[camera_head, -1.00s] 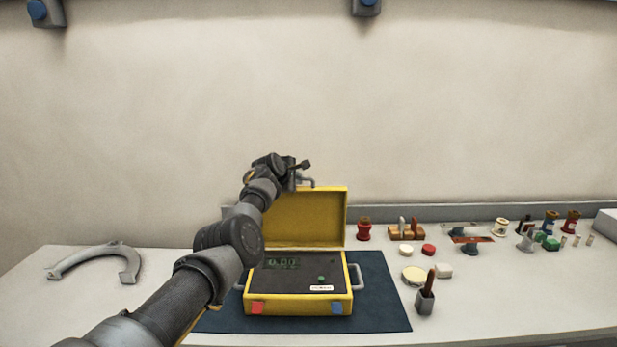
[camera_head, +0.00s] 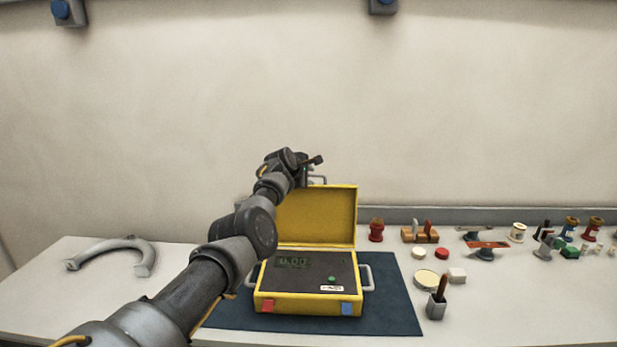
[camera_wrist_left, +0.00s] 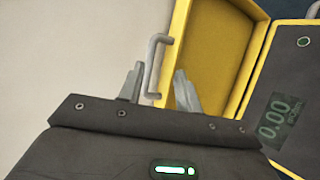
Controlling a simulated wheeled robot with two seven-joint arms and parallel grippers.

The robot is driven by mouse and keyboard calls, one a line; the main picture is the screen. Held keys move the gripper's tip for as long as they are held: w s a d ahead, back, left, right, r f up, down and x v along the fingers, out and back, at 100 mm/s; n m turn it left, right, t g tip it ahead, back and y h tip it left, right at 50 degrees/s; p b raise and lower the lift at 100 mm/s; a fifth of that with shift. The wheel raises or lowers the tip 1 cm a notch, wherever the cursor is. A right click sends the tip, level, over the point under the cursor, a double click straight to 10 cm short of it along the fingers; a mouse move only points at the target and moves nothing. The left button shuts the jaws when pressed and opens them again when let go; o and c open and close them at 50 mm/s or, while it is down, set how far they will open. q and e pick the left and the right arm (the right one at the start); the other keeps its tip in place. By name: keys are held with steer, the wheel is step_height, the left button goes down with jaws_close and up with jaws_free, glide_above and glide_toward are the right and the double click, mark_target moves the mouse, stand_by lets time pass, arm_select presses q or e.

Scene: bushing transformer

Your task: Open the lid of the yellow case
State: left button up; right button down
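The yellow case (camera_head: 290,308) stands on a dark blue mat, its lid (camera_head: 325,215) raised roughly upright at the back. The lid also shows in the left wrist view (camera_wrist_left: 216,50). The base holds a dark panel (camera_head: 315,272) with a green display and a green button. My left gripper (camera_head: 314,168) is at the lid's top edge, by the lid's grey handle (camera_head: 319,180). In the left wrist view, the fingers of this gripper (camera_wrist_left: 158,88) are spread, with the handle (camera_wrist_left: 154,62) between them. Gaps show on both sides. My right gripper is out of view.
The mat (camera_head: 395,318) lies on a white table. A grey curved piece (camera_head: 110,248) lies at the left. Round pads, a small holder (camera_head: 436,307) and several coloured parts stand at the right. A wall rises behind. My left arm crosses in front of the case's left side.

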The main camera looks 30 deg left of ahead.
arm_select(q)
steer(key=b+v, duration=0.5)
steer(key=v, duration=0.5)
steer(key=shift+s+r, duration=0.15)
steer(key=shift+s, duration=0.15)
